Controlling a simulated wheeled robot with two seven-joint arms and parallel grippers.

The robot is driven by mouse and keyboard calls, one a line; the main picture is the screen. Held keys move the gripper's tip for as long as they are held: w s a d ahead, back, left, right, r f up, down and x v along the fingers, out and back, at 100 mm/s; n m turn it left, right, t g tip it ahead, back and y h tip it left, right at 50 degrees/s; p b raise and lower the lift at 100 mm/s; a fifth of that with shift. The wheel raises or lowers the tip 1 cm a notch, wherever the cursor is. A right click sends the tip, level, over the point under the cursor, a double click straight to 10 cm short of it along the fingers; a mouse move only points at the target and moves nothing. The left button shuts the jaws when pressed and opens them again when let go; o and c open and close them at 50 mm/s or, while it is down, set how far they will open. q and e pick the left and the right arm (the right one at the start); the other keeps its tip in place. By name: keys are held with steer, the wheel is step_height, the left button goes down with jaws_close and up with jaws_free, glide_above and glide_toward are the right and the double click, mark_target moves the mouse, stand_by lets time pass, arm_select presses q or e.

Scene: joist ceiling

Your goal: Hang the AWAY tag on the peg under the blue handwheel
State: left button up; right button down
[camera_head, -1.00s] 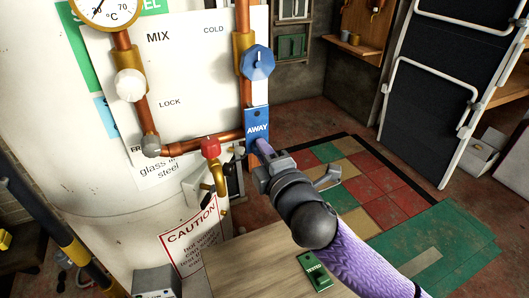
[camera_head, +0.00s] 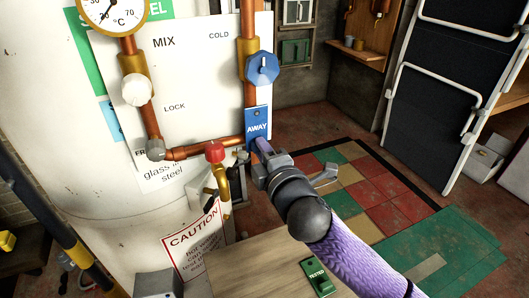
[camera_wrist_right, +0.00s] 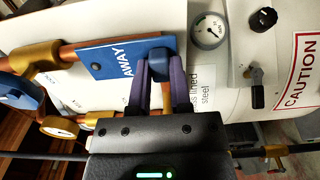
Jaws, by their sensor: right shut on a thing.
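The blue AWAY tag (camera_head: 257,124) is upright just below the blue handwheel (camera_head: 262,67), in front of the vertical copper pipe. It also shows in the right wrist view (camera_wrist_right: 105,58). My right gripper (camera_head: 257,148) is shut on the lower end of the tag. In the wrist view the gripper's fingers (camera_wrist_right: 158,80) pinch a blue block at the tag's end. The peg is hidden, and I cannot tell whether the tag is on it. My left gripper is not in view.
The white tank with copper pipes stands at the left. A red-capped tap (camera_head: 215,152) is close left of the right gripper. A wooden table (camera_head: 250,270) with a green TESTED tag (camera_head: 317,278) is below. The tiled floor at right is clear.

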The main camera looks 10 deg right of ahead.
steer(key=shift+w+a, duration=0.1)
steer(key=shift+w, duration=0.4)
steer(key=shift+c, duration=2.3)
jaws_free()
steer(key=shift+w, duration=0.1)
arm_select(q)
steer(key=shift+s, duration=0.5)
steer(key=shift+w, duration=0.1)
